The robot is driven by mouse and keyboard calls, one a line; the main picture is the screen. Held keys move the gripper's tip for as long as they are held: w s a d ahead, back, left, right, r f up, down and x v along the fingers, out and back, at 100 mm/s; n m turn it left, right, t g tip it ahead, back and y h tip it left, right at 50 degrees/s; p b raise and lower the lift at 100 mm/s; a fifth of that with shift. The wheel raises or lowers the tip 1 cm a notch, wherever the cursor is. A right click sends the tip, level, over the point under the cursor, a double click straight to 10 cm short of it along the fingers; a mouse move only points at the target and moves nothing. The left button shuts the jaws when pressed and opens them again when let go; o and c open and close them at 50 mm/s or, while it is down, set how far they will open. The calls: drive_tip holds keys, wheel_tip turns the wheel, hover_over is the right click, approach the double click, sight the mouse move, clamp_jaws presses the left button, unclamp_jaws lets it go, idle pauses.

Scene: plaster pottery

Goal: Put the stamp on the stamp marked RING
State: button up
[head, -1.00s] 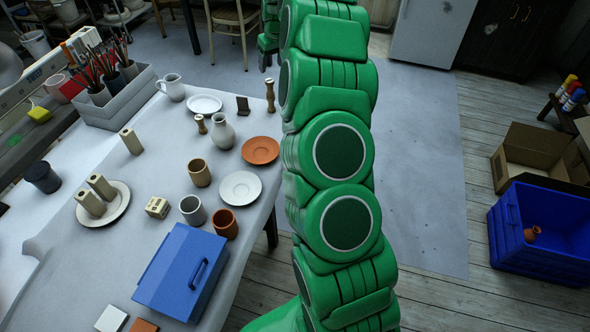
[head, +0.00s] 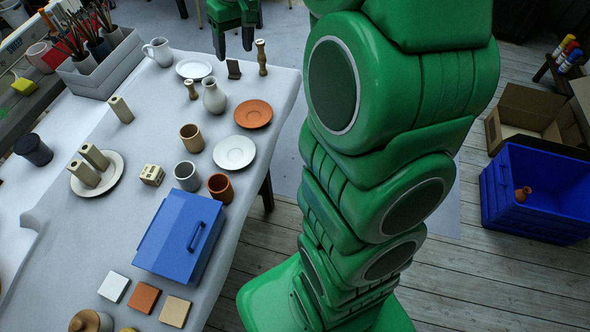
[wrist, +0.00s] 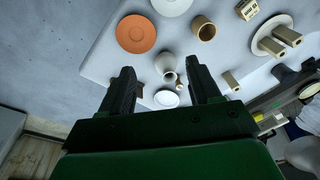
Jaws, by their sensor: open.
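Two turned wooden pieces that look like stamps stand near the table's far right corner: a short one (head: 191,90) and a taller one (head: 262,57). A small dark upright plaque (head: 234,69) stands between them. I cannot read any marking, so I cannot tell which is RING. The short piece also shows small in the wrist view (wrist: 179,85), beyond the pale vase. My gripper (head: 233,44) is open and empty, above the table's far end, near the plaque and taller piece. In the wrist view its two dark fingers (wrist: 162,76) are spread wide with nothing held.
A pale vase (head: 214,97), white saucer (head: 194,68), orange saucer (head: 253,114) and pitcher (head: 158,51) stand nearby. Cups, a blue box (head: 180,236) and tiles fill the nearer table (head: 105,225). A blue crate (head: 537,195) is on the floor at right.

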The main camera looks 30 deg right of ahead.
drive_tip(key=s+a+m+g, duration=0.1)
drive_tip(key=s+a, duration=0.1)
drive_tip(key=s, duration=1.5)
drive_tip(key=s+a+f+g+h, duration=0.1)
drive_tip(key=s+a, duration=0.1)
drive_tip(key=s, duration=1.6)
drive_tip(key=shift+s+f+m+g, duration=0.15)
drive_tip(key=shift+f+m+g, duration=0.15)
drive_tip(key=shift+m+g, duration=0.1)
